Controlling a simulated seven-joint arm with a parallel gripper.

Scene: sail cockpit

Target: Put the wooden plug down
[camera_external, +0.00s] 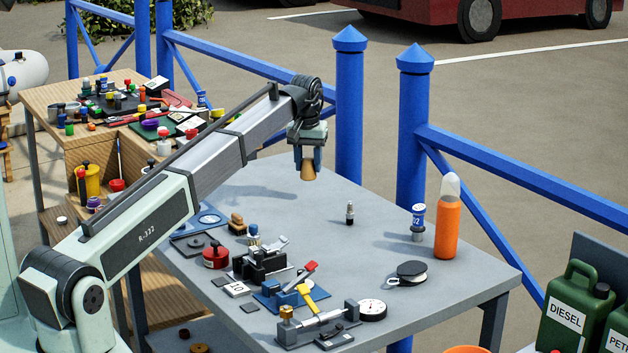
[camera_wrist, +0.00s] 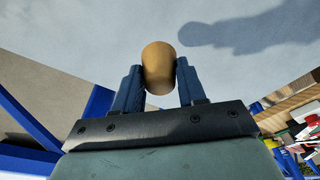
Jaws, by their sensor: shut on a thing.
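The wooden plug (camera_external: 308,171) is a tan tapered piece held below my gripper (camera_external: 308,160). My gripper is shut on it, with a blue finger on each side. In the wrist view the plug (camera_wrist: 158,66) sits between the two fingers (camera_wrist: 160,88) of my gripper and its end points away from the palm. The plug hangs above the far part of the grey table (camera_external: 370,235). In the wrist view a shadow lies on the table surface, apart from the plug.
Clamps and tools, with a red container (camera_external: 215,256), crowd the near left. Blue railing posts (camera_external: 348,110) rise behind. The table's far middle is bare.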

